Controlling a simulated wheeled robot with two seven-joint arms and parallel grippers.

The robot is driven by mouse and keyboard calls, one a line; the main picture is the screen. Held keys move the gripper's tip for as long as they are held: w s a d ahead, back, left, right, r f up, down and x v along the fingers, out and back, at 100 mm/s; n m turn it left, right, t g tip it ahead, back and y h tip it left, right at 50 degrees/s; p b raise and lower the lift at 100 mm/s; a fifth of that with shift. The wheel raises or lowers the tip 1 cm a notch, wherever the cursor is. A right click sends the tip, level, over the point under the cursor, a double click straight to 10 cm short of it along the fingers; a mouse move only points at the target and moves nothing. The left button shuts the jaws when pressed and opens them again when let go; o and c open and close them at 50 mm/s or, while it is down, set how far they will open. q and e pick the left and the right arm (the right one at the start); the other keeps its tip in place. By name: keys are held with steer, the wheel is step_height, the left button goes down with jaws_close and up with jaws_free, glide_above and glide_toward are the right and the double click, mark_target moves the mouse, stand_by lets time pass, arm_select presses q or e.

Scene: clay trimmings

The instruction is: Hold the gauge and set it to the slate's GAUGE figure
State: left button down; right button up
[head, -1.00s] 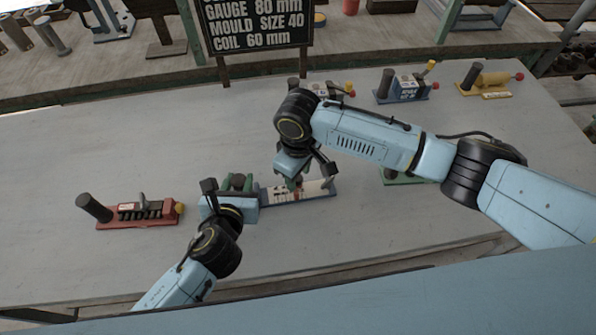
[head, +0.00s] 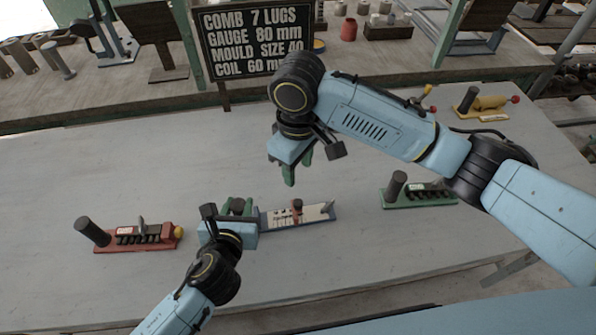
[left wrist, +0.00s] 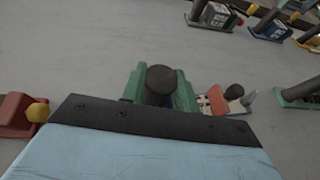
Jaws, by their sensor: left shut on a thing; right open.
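The slate (head: 258,45) at the back reads COMB 7 LUGS, GAUGE 80 mm, MOULD SIZE 40 and COIL 60 mm. The gauge (head: 318,215) is a flat blue-edged bar with a pale marked face, a reddish-brown slider (head: 297,206) and a grey upright piece at its right end. My left gripper (head: 238,205) is shut on the dark handle at the gauge's left end; the handle top (left wrist: 160,79) shows between green fingers in the left wrist view. My right gripper (head: 290,172) is open and empty above the slider, apart from it. The scale marks are too small to read.
A red tool (head: 140,236) stands left on the grey table (head: 110,185). A green tool (head: 415,195) stands right of the gauge, and a yellow one (head: 488,105) at the far right. A blue tool (left wrist: 272,25) shows in the left wrist view.

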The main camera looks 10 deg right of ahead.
arm_select(q)
steer(key=c, duration=1)
jaws_free()
steer(key=shift+s, duration=0.1)
